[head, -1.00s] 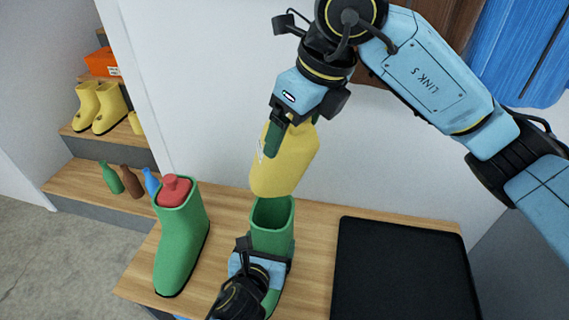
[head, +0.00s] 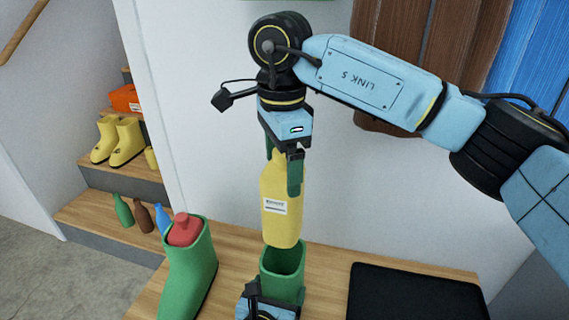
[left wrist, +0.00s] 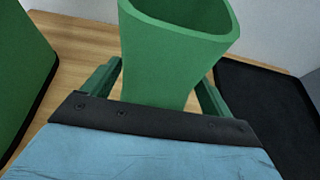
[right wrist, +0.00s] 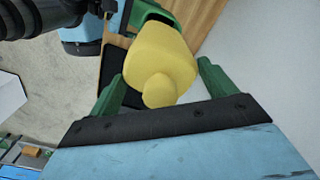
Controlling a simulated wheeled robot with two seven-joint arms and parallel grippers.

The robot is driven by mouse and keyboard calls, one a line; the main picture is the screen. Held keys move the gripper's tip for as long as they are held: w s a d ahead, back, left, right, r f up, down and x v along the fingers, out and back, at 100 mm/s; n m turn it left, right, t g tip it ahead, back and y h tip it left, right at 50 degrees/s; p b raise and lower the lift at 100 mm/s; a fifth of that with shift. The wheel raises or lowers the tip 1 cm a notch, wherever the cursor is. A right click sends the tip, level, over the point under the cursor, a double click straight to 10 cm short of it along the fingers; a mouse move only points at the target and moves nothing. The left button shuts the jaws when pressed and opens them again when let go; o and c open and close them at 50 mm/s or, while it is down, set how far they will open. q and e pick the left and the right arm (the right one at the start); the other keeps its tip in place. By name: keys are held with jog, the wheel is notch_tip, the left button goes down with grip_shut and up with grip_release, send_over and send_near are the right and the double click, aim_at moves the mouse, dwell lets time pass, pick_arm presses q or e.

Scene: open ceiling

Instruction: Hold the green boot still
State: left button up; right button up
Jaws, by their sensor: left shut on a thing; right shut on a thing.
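The green boot (head: 283,272) stands upright on the wooden bench, its opening facing up. My left gripper (head: 268,300) is shut on its shaft low down; in the left wrist view the fingers (left wrist: 160,85) sit on both sides of the boot (left wrist: 175,60). My right gripper (head: 284,165) is shut on a yellow bottle (head: 282,210) with a white label. The bottle hangs upright just above the boot's opening. The right wrist view shows the bottle (right wrist: 160,65) between the fingers (right wrist: 160,85). The boot's lower part is hidden in the head view.
Another green boot (head: 190,270) with a red bottle (head: 185,230) in it stands to the left. A black tray (head: 415,295) lies to the right on the bench. Shelves at left hold yellow boots (head: 120,140), an orange box (head: 125,98) and several small bottles.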

aim_at(283, 239)
dwell(0.3)
jog(key=shift+f, duration=2.9)
jog(key=shift+f, duration=6.6)
